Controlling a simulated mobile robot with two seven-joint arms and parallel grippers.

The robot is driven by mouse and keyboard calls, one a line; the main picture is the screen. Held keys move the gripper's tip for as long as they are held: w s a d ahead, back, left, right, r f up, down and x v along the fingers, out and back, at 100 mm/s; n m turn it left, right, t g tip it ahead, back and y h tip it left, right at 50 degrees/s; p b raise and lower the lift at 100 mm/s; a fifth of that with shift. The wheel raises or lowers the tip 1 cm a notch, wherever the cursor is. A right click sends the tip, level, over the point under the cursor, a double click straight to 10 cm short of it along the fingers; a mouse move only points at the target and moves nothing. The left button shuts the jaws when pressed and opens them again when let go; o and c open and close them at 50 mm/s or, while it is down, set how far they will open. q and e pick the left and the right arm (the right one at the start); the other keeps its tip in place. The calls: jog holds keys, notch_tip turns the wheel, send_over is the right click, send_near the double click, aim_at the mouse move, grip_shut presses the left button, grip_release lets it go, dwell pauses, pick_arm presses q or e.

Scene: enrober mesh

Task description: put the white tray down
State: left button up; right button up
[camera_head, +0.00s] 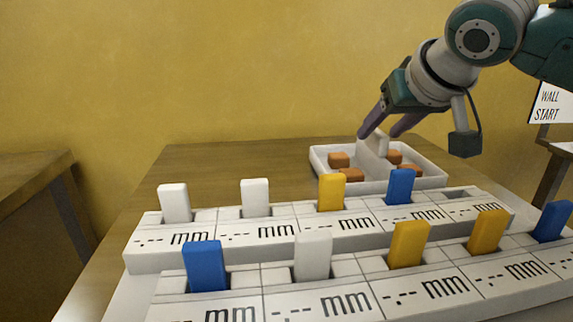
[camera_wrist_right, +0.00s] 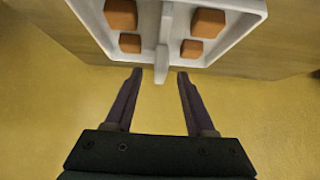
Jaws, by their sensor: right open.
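The white tray (camera_head: 432,176) sits on the wooden table at the back, behind the racks. It has a raised middle handle (camera_head: 373,148) and several orange-brown blocks (camera_head: 339,160) in its compartments. My right gripper (camera_head: 384,133) is open at the handle, with a finger to each side. In the right wrist view, the tray (camera_wrist_right: 243,45) fills the top, and the handle (camera_wrist_right: 161,65) ends between the open fingertips (camera_wrist_right: 160,72), with gaps on both sides. My left gripper is not in view.
Two white racks labelled "mm" (camera_head: 150,262) stand in front of the tray, with white, yellow and blue upright tabs (camera_head: 331,192). The wooden table (camera_head: 230,160) is bare left of the tray. A sign reading "WALL START" (camera_head: 549,104) is at the right edge.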

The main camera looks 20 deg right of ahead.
aim_at(381, 132)
jog(key=shift+x, duration=1.5)
grip_shut()
